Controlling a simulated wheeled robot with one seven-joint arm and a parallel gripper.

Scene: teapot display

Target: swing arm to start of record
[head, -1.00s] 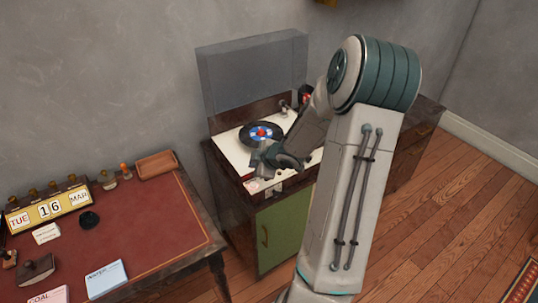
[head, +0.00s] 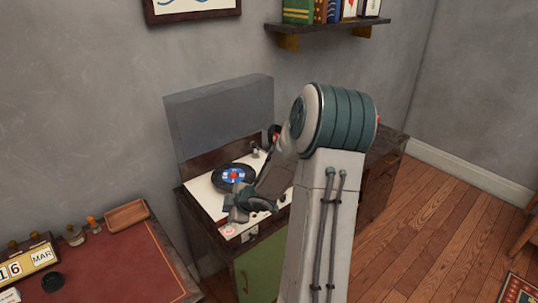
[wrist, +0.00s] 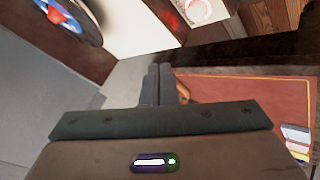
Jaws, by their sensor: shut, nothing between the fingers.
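A black record (head: 234,177) with a blue, white and red label lies on the white deck (head: 203,190) of the turntable in the head view. Part of the record also shows at the top left of the wrist view (wrist: 72,18). A small metallic part, possibly the tone arm's pivot (head: 256,152), stands behind the record to the right; the rest of the tone arm cannot be made out. My gripper (head: 236,214) is over the deck's front edge, in front of the record and apart from it. In the wrist view its fingers (wrist: 157,83) are together and empty.
A clear raised lid (head: 220,112) stands behind the deck. The cabinet has a green door (head: 262,265). A red-topped desk (head: 110,262) with a calendar (head: 30,262) and a small tray (head: 127,215) is at left. A book shelf (head: 330,28) hangs above.

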